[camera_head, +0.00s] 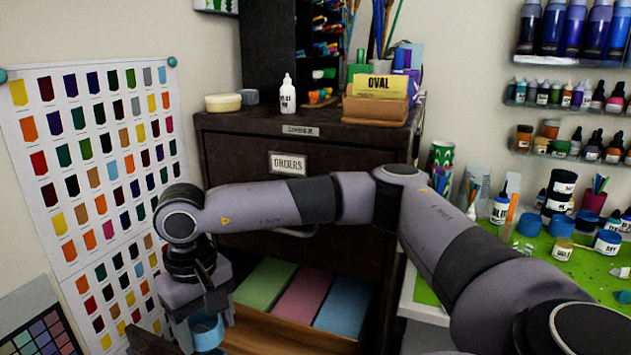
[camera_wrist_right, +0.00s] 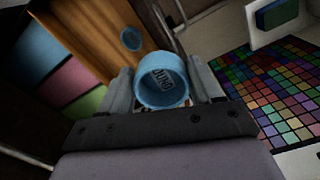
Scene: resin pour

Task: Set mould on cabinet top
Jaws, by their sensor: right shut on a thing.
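The mould (camera_head: 207,332) is a small blue round cup with dark lettering inside, as the right wrist view shows (camera_wrist_right: 161,82). My right gripper (camera_head: 205,325) is shut on it, one finger on each side, low at the left in front of the cabinet. The mould is apart from the cabinet top. My right forearm hides part of the cabinet front. My left gripper is in neither view.
A drawer (camera_head: 285,333) stands open with green, pink and blue slabs. On the cabinet top are a white bottle (camera_head: 287,95), a cream tub (camera_head: 223,103) and a wooden box (camera_head: 375,109) with an OVAL card. The front left of the top has free room.

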